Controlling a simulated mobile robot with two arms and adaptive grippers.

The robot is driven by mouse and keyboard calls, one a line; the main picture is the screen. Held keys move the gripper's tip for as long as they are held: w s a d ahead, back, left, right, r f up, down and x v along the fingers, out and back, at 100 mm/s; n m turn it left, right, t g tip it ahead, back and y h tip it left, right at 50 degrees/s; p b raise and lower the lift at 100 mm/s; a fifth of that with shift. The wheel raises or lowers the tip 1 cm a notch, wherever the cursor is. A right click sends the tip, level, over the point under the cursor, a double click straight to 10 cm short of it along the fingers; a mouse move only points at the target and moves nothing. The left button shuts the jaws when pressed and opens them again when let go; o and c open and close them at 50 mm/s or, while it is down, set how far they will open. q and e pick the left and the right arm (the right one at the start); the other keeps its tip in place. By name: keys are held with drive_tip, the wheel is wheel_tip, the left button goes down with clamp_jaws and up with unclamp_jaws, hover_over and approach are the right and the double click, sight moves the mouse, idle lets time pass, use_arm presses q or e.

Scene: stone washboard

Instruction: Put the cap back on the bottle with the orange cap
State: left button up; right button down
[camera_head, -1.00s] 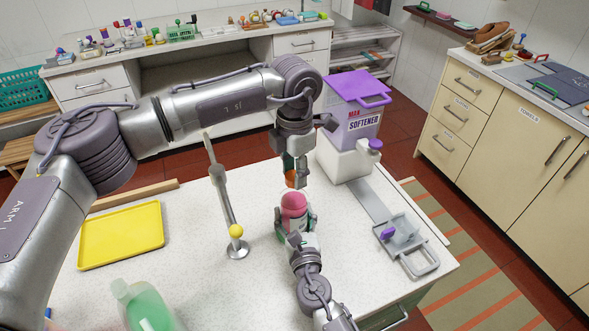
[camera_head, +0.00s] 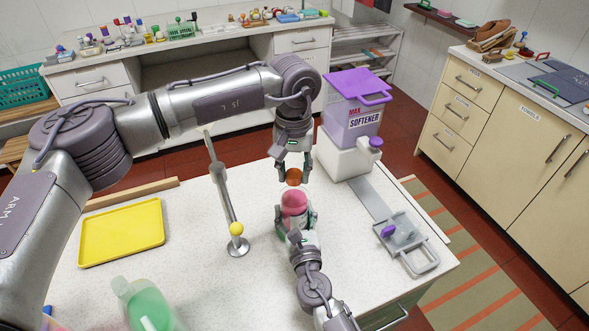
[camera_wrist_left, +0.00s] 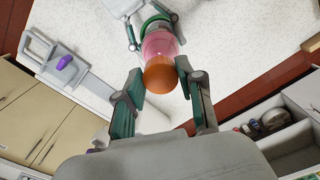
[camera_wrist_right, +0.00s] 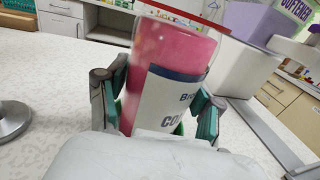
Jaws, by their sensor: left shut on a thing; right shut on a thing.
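The orange cap (camera_head: 294,177) is between the fingertips of my left gripper (camera_head: 294,171), which is shut on it. The pink bottle (camera_head: 294,203) stands directly below it in the head view, with a small gap or near contact; I cannot tell which. My right gripper (camera_head: 295,216) is shut around the bottle's body. In the left wrist view the cap (camera_wrist_left: 160,78) overlaps the bottle's top (camera_wrist_left: 160,42) and hides its mouth. In the right wrist view the labelled bottle (camera_wrist_right: 172,65) is slightly tilted between the fingers; the cap does not show there.
A purple-lidded softener container (camera_head: 352,120) on a white block stands close behind right. A yellow tray (camera_head: 120,232), a green bottle (camera_head: 148,306) and a metal fixture with a purple knob (camera_head: 389,231) are also on the counter.

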use_arm(q)
drive_tip(key=m, duration=0.4)
drive_tip(key=shift+m, duration=0.3)
drive_tip(key=m, duration=0.5)
drive_tip(key=shift+a, duration=0.1)
drive_tip(key=o, duration=0.7)
drive_tip(key=shift+r, duration=2.25)
drive_tip(key=shift+c, duration=0.3)
